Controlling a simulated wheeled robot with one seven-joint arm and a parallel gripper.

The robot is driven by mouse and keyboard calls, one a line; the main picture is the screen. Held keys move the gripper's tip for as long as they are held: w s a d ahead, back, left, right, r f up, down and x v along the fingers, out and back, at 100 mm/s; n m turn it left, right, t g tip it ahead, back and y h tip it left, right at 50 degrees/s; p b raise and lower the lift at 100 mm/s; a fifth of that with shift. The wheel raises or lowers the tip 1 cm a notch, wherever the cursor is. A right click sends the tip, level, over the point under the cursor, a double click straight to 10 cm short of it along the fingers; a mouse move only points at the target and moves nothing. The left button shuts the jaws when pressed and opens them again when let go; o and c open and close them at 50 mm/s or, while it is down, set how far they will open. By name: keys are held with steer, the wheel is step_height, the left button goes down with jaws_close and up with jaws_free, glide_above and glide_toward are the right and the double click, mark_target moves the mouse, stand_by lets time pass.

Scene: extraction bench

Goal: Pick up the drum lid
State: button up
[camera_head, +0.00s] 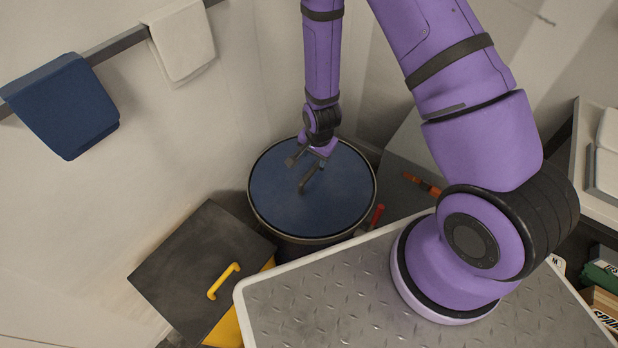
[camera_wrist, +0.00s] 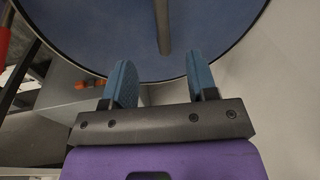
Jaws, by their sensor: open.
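The drum lid (camera_head: 335,205) is a round dark blue disc with a dark rim, lying flat on top of the drum (camera_head: 302,239) in the middle of the head view. My gripper (camera_head: 297,174) is over the lid, its fingers spread and empty. In the wrist view the lid (camera_wrist: 225,25) fills the top. A narrow grey bar, seemingly the lid's handle (camera_wrist: 163,25), runs down from the top edge, beyond the gap between my open fingers (camera_wrist: 161,80). I cannot tell how high the fingers are above the lid. In the head view the handle is hard to separate from my fingers.
A dark-lidded bin with a yellow handle (camera_head: 223,281) stands left of the drum. A blue towel (camera_head: 65,106) and a white towel (camera_head: 181,40) hang on a wall rail. A red-handled object (camera_head: 376,216) is close to the drum's right side. A grey cabinet (camera_head: 405,150) is to the right.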

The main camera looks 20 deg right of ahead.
mark_target(312, 170)
steer(key=f, duration=0.5)
steer(key=shift+w+f, duration=0.2)
steer(key=shift+w, duration=0.2)
steer(key=shift+w+f, duration=0.25)
steer(key=shift+f, duration=0.65)
steer(key=shift+w+f, duration=0.25)
steer(key=shift+f, duration=0.7)
steer(key=shift+w+f, duration=0.25)
steer(key=shift+f, duration=0.65)
jaws_close()
